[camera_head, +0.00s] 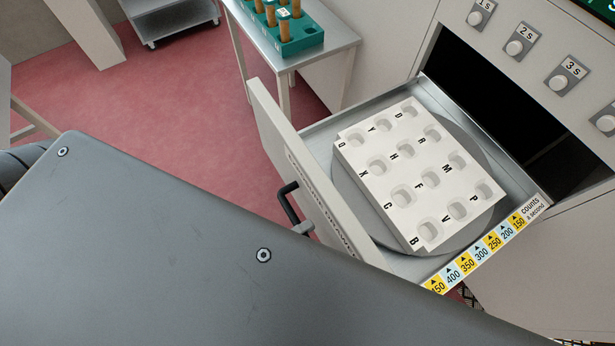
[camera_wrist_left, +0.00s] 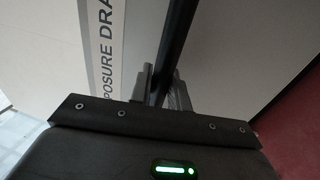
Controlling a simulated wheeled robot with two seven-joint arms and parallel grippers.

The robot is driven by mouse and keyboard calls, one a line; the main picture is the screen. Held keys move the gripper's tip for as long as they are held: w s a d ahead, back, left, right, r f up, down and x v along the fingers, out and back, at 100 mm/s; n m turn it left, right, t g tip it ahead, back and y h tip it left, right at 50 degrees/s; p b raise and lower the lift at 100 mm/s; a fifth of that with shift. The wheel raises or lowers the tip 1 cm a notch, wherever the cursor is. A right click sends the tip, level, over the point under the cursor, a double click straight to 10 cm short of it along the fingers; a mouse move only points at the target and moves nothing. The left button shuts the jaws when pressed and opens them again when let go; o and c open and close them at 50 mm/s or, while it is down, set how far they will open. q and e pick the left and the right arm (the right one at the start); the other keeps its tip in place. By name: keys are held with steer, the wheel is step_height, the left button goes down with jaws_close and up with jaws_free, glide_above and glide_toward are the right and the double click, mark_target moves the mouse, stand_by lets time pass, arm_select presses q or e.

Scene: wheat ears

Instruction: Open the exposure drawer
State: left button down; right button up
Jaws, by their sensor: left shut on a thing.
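The exposure drawer (camera_head: 318,203) stands pulled out of the cabinet in the head view, its inside exposed. Its black bar handle (camera_head: 289,205) is on the front panel, partly hidden by my left arm. In the left wrist view the handle (camera_wrist_left: 178,40) runs between the fingers of my left gripper (camera_wrist_left: 161,88), which is shut on it. The drawer front with its printed lettering (camera_wrist_left: 102,45) fills much of that view. In the head view only a small grey part of the gripper (camera_head: 304,229) shows beside the handle. My right gripper is not in view.
A white block (camera_head: 384,184) with several lettered wells sits on a round grey plate (camera_head: 477,232) in the drawer. A side table (camera_head: 327,52) with a green rack (camera_head: 302,40) stands behind the drawer front. Red floor (camera_head: 190,100) is free at the left.

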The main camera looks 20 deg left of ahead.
arm_select(q)
steer(key=shift+s+a, duration=0.2)
steer(key=shift+s, duration=0.1)
steer(key=c, duration=1.4)
jaws_free()
steer(key=shift+o, duration=0.2)
steer(key=b+v, duration=0.4)
steer(key=v, duration=0.7)
steer(key=shift+w, duration=0.1)
